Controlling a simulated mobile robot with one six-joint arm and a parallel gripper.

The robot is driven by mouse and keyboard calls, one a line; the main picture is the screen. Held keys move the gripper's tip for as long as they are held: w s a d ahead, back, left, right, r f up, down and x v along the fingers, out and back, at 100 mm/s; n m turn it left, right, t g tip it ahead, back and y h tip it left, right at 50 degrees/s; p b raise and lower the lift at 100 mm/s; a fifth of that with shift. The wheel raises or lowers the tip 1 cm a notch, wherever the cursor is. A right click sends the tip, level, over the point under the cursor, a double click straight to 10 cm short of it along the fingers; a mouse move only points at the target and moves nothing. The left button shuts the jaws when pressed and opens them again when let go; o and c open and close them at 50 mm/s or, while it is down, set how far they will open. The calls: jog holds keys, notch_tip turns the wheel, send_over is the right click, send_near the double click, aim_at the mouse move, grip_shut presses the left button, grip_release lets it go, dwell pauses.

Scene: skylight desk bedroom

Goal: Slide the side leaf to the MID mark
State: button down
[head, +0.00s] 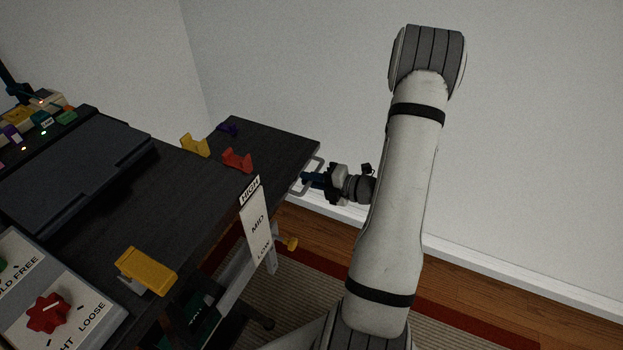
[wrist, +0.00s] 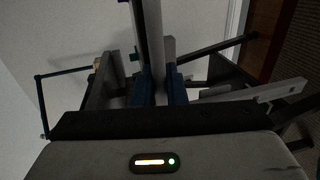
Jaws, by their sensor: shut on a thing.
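The side leaf (head: 268,138) is the dark panel at the right end of the dark desk. A light grey loop handle (head: 316,164) sticks out from its right edge. My gripper (head: 309,180) reaches it from the right and is shut on the handle. In the wrist view, my blue fingers (wrist: 158,92) close on a grey bar (wrist: 151,40). I cannot tell which mark the leaf lines up with.
A yellow block (head: 146,270) and a panel with a red knob (head: 47,313) are nearer. The wall is close behind.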

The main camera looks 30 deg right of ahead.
notch_tip(320, 180, up, 9)
jog(key=p, duration=0.7)
jog(key=shift+f, duration=0.2)
jog(key=c, duration=1.6)
grip_release()
jog(key=v, duration=0.8)
jog(key=shift+f, duration=0.1)
